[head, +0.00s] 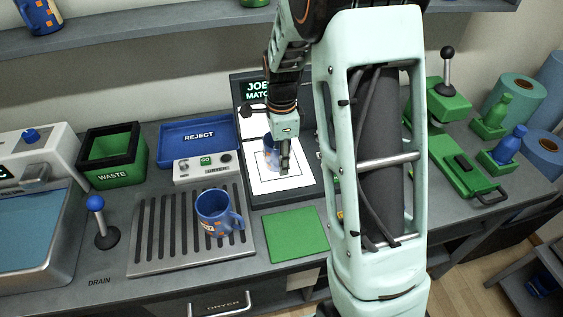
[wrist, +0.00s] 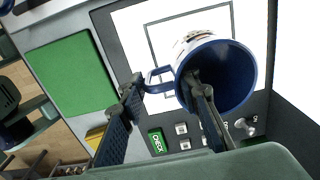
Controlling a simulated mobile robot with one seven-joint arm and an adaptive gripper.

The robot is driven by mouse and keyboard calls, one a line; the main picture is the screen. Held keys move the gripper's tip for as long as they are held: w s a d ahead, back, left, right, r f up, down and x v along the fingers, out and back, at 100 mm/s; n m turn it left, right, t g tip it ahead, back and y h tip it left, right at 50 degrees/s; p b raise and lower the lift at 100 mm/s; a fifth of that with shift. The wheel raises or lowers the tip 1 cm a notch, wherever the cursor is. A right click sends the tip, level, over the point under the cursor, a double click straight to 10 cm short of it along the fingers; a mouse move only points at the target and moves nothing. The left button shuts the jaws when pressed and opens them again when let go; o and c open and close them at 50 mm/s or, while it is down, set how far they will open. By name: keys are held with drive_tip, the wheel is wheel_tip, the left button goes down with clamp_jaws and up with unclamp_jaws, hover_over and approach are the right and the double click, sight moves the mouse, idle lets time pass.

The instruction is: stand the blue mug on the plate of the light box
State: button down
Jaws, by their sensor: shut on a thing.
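A blue mug with a pale print (wrist: 240,72) is in my gripper (wrist: 163,84). In the wrist view one finger reaches inside its mouth and the other is outside, by the handle. The mug also shows in the head view (head: 268,150), partly hidden by my gripper (head: 285,160). It is over the white plate (head: 299,182) of the light box (head: 241,122), near the drawn square. I cannot tell whether its base touches the plate. The plate also shows in the wrist view (wrist: 128,35).
Another blue mug (head: 212,207) stands on the drain rack (head: 150,240). A green mat (head: 292,235) lies in front of the light box. A blue reject tray (head: 172,135) and a green waste bin (head: 108,175) are at left. A green press (head: 440,105) stands at right.

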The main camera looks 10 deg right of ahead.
drive_tip(key=shift+f, duration=0.1)
drive_tip(key=c, duration=1.4)
unclamp_jaws()
drive_tip(key=shift+c, duration=0.2)
wheel_tip(320, 180, up, 12)
drive_tip(key=shift+r, duration=0.25)
